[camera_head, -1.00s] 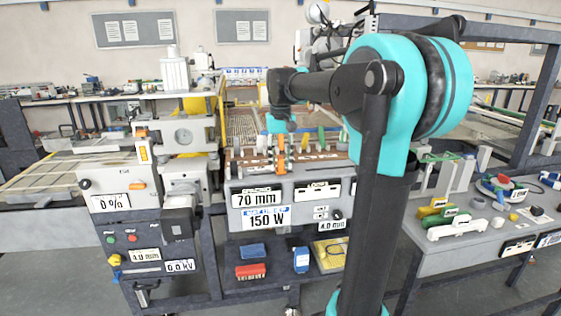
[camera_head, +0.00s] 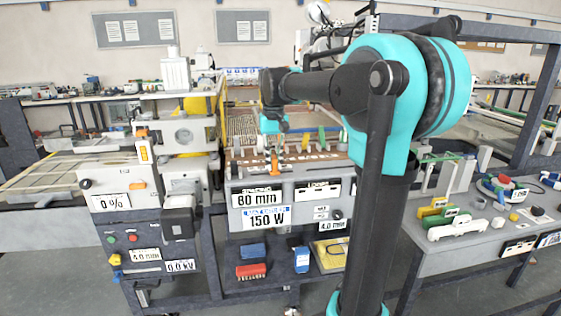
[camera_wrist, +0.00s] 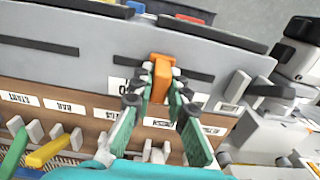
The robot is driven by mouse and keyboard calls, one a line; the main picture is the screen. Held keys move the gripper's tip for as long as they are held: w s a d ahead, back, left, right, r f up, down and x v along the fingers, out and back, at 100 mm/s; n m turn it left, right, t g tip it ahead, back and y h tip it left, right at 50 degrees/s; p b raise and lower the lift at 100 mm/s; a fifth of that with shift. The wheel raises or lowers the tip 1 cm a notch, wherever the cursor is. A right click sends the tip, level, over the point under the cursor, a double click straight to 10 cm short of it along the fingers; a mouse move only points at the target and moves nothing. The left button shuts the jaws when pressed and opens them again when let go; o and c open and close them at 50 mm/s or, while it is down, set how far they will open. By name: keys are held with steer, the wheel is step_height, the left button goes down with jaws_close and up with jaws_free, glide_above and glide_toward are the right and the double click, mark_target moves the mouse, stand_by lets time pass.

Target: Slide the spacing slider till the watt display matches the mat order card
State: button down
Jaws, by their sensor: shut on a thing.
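The orange spacing slider (camera_head: 275,164) stands on the brown slotted rail at the front of the machine. My gripper (camera_head: 274,150) reaches down onto it from above. In the wrist view, my green-padded fingers (camera_wrist: 160,100) are closed around the orange slider (camera_wrist: 161,74), one on each side. A display (camera_head: 257,198) below the rail reads 80 mm. A white card with a blue header (camera_head: 265,218), under that display, reads 150 W; its header is too small to read surely.
A grey press unit (camera_head: 125,195) with 0 % and 0.0 kV displays stands left. My arm hides part of the machine's right side. A bench (camera_head: 470,250) with coloured parts stands right. Labels and pale pegs (camera_wrist: 55,130) line the rail.

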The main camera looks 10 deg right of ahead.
steer(key=a, duration=0.3)
steer(key=shift+a, duration=0.2)
steer(key=c, duration=1.5)
jaws_free()
step_height(320, 180, up, 12)
steer(key=shift+r, duration=0.1)
